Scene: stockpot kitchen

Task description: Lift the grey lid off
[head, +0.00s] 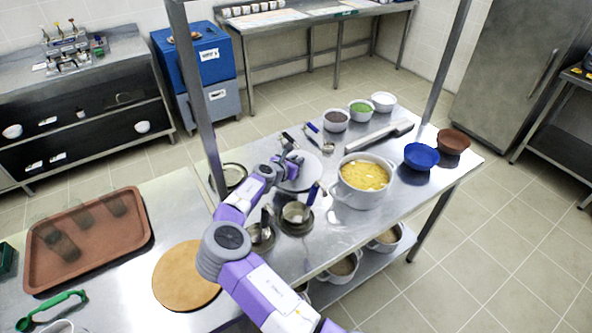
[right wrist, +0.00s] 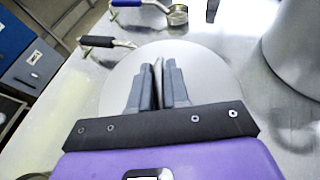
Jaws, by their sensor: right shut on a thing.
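The grey lid (head: 308,174) is a flat round disc over the steel counter, left of the white pot with yellow contents (head: 365,176). In the right wrist view the lid (right wrist: 213,78) lies under my fingers, with the pot's grey side (right wrist: 300,45) at the upper right. My right gripper (head: 290,157) is at the lid's middle. In the right wrist view its fingers (right wrist: 158,85) are shut with a thin pale piece between them, which looks like the lid's handle. I cannot tell whether the lid touches the counter. My left gripper is out of view.
Ladles (head: 326,144) lie behind the lid, and small steel pots (head: 297,214) stand in front of it. Bowls, including a blue one (head: 421,156), stand to the right. A brown tray (head: 137,212) and a round board (head: 186,276) are at the left. A metal post (head: 199,100) rises behind.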

